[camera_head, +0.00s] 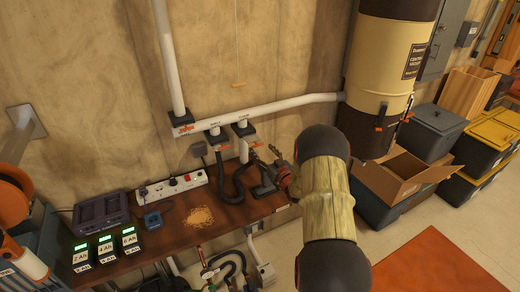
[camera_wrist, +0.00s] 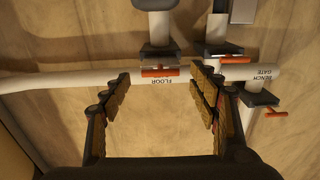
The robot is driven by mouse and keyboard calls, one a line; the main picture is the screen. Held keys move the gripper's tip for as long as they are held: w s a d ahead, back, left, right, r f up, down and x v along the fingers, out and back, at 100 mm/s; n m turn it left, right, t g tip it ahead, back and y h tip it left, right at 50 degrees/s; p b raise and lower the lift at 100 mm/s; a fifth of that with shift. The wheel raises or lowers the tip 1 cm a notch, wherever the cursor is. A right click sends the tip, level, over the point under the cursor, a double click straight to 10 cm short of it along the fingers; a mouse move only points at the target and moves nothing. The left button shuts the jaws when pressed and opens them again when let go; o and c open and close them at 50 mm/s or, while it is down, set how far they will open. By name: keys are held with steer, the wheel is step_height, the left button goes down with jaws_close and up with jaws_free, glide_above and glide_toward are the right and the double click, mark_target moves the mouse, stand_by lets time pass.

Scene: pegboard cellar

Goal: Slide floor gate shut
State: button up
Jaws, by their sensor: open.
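The floor gate (camera_wrist: 158,58) is a dark fitting on the white pipe, with an orange handle (camera_wrist: 159,72) and the label FLOOR beside it. The wrist view appears upside down. In the head view the floor gate (camera_head: 242,129) is the rightmost of three. My gripper (camera_wrist: 161,75) is open and empty. The handle shows between its two ridged fingers, but I cannot tell how far ahead it is. In the head view my gripper (camera_head: 268,158) is right of and below the gate, over the bench end.
The bench gate (camera_wrist: 262,97) and a middle gate (camera_wrist: 228,50) sit on the same pipe. Dark hoses (camera_head: 240,184) hang below. The workbench (camera_head: 170,238) holds a power strip (camera_head: 170,187) and sawdust (camera_head: 199,217). An open cardboard box (camera_head: 405,180) stands right.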

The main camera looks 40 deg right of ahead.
steer(key=shift+x, duration=1.3)
steer(key=shift+c, duration=1)
jaws_close()
